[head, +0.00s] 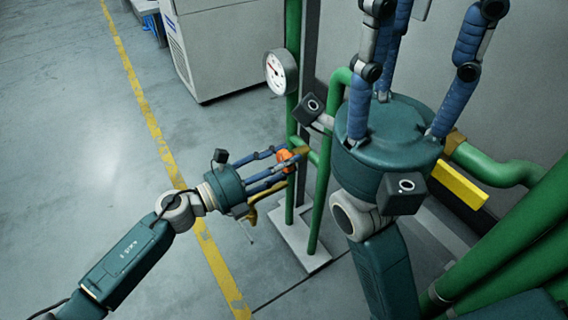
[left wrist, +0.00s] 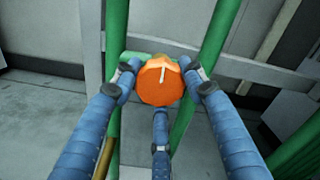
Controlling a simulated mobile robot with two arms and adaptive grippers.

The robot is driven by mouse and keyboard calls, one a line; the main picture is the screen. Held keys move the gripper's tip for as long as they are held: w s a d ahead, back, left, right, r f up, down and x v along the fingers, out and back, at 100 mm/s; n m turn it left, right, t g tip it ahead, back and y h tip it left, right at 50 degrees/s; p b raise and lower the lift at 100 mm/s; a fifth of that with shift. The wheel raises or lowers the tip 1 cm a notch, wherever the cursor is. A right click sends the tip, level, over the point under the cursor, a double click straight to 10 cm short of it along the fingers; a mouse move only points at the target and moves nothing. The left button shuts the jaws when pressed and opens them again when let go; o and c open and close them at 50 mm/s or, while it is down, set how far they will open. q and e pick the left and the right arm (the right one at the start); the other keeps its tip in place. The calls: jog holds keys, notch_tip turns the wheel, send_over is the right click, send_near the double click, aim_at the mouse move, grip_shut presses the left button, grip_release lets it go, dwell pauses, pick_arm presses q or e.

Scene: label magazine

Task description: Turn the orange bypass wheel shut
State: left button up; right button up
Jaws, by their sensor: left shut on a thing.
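The orange bypass wheel (left wrist: 160,82) is in the middle of the left wrist view, with a white pointer mark on its face standing almost upright. It sits in front of a green cross pipe between two green pipes. In the head view the wheel (head: 284,157) is small and partly covered by fingers. My left gripper (head: 286,160) is shut on the wheel; its blue fingers (left wrist: 162,84) press its left and right sides, and a third finger is below. My right gripper (head: 425,40) is raised close to the head camera, its fingers pointing up, cut by the top edge.
A white pressure gauge (head: 281,72) is on the pipe above the wheel. Green pipes (head: 318,205) rise from a pale base plate (head: 298,246). Thick green pipes (head: 510,255) and a yellow block (head: 462,185) are at right. Floor at left is clear.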

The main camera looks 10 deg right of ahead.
pick_arm(q)
jog(key=shift+s+d+f+m, duration=0.15)
jog(key=shift+s+f+m, duration=0.25)
jog(key=shift+m, duration=0.2)
jog(key=o, duration=1.1)
jog(key=shift+o, duration=0.3)
jog(key=shift+w+r, duration=0.1)
jog(key=shift+w, duration=0.05)
jog(key=v, duration=1.2)
jog(key=shift+r, duration=0.1)
